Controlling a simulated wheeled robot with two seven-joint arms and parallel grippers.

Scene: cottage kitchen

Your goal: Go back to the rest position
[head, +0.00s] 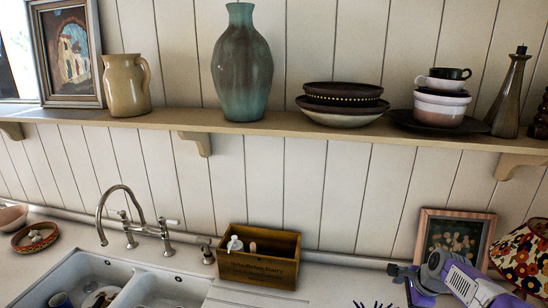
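My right gripper (398,279) is low at the right of the head view, with its grey and purple arm (465,280) coming in from the right. It is above the counter, in front of a framed flower picture (455,238). Its fingers are small and dark here, and I cannot tell whether they are apart or hold anything. My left gripper and arm are not in view.
A wooden shelf (290,128) with pottery runs along the wall. Below are a double sink (147,280) with a tall faucet (128,215), a wooden box (258,256) and a flowered lampshade (522,255) near my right arm. Counter shows between box and gripper.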

